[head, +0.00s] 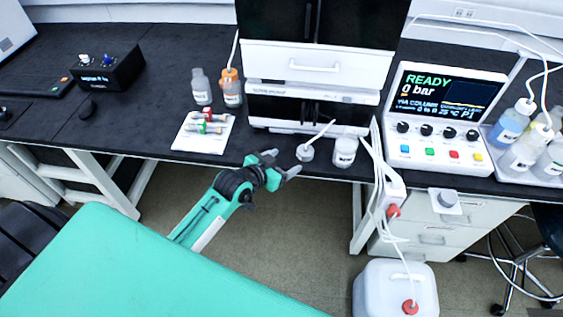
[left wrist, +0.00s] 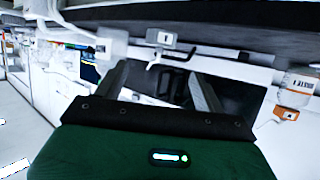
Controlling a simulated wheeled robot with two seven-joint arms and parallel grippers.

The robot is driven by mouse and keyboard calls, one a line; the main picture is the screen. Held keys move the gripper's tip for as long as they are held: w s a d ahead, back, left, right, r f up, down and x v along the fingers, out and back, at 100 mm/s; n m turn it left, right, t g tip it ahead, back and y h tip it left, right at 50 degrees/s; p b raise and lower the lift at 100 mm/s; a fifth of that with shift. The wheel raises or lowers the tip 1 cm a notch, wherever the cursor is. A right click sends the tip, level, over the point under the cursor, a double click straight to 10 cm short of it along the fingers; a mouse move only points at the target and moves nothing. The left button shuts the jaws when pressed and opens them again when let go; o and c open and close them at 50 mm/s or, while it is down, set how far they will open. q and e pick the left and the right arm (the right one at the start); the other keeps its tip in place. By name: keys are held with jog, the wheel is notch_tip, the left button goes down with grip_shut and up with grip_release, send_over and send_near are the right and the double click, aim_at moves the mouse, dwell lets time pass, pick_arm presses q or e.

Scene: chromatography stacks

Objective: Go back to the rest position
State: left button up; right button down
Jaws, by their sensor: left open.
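My left gripper (head: 283,164) is at the front edge of the black bench in the head view. Its two fingers are spread, with nothing visible between them. A small vial with a white tube (head: 305,152) stands on the bench just right of the fingertips; I cannot tell if they touch. In the left wrist view the open fingers (left wrist: 160,86) reach towards the white and dark chromatography stack. My right gripper is in neither view.
The chromatography stack (head: 315,50) stands behind the gripper. A white jar (head: 345,152) is to its right, a white tray with columns (head: 187,145) to its left. Farther right is a control panel (head: 432,153) reading READY, 0 bar. A white canister (head: 380,295) stands on the floor.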

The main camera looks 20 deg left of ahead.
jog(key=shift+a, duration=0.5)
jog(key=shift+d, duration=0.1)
